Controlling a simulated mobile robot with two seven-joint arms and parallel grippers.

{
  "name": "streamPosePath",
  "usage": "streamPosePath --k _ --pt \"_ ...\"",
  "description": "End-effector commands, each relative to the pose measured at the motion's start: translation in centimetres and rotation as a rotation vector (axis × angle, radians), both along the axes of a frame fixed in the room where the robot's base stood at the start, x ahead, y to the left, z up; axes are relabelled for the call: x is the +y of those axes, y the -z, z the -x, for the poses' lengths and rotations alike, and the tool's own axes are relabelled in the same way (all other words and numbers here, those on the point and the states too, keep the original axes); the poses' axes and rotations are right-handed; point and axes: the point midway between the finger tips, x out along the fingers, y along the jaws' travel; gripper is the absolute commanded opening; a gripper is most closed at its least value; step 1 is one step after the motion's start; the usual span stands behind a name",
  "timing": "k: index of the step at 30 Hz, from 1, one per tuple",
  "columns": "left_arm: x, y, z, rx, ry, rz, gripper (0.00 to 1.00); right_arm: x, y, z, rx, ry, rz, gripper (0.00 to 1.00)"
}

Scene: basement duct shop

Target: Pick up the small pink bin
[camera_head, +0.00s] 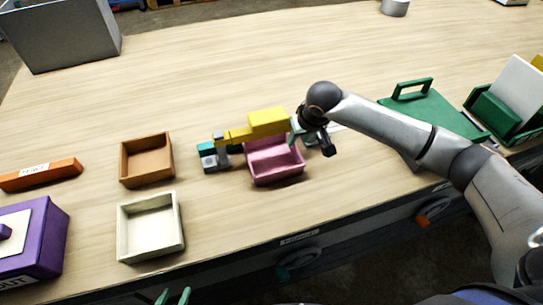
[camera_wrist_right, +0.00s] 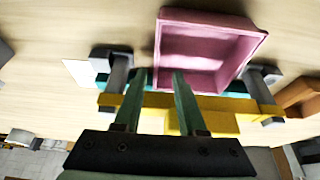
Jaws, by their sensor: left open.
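The small pink bin (camera_head: 277,172) sits on the table, open side up, in the middle of the head view. In the right wrist view the pink bin (camera_wrist_right: 205,50) is just past my fingertips. My right gripper (camera_wrist_right: 160,78) is open, its green fingers apart. One of its bin walls lines up between the fingertips; I cannot tell whether they reach around it. In the head view my right gripper (camera_head: 300,128) is at the bin's far right corner. My left gripper (camera_head: 172,297) is open and empty at the bottom edge, away from the bin.
A yellow bar (camera_head: 262,122) on grey posts with teal bases stands along the bin's far side, close to my right gripper. An orange-brown bin (camera_head: 146,160) and a cream bin (camera_head: 150,228) stand left. A green board (camera_head: 437,115) lies right. The table's back is mostly clear.

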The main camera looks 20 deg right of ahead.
Motion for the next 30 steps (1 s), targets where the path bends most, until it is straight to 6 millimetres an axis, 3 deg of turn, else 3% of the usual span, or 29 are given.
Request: streamPosePath --k 19,30 --pt "-0.1 0.3 0.0 -0.001 0.001 0.001 0.5 -0.3 6.5 -2.8 0.001 -0.001 0.0 0.4" --pt "-0.1 0.2 -0.1 -0.003 0.001 0.001 0.5 -0.3 7.0 -3.1 -0.002 -0.002 0.0 0.38"
